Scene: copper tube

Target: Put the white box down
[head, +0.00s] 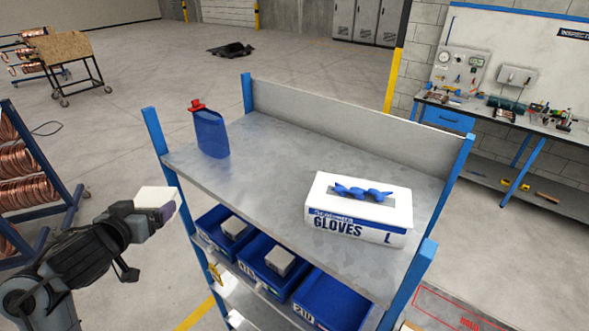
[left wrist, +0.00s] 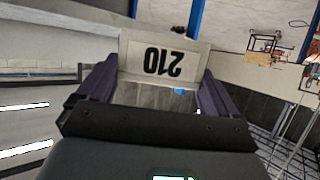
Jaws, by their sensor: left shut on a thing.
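The white box (head: 157,198) is held in my left gripper (head: 150,215), left of the shelf rack and clear of it. In the left wrist view the box (left wrist: 165,60) shows an upside-down "210" label between the fingers of my left gripper (left wrist: 155,92), which is shut on it. Below the rack's top shelf stand blue bins. The right-hand blue bin (head: 330,300) carries a "210" label and looks empty where it shows. The middle bin (head: 255,265) and the left bin (head: 207,226) each hold a pale box. My right gripper is out of view.
The metal top shelf (head: 270,170) carries a blue bottle (head: 211,135) with a red cap and a gloves box (head: 355,210). Blue rack posts (head: 157,133) rise at the corners. Copper coils (head: 25,190) stand on a rack at left. Open floor lies behind.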

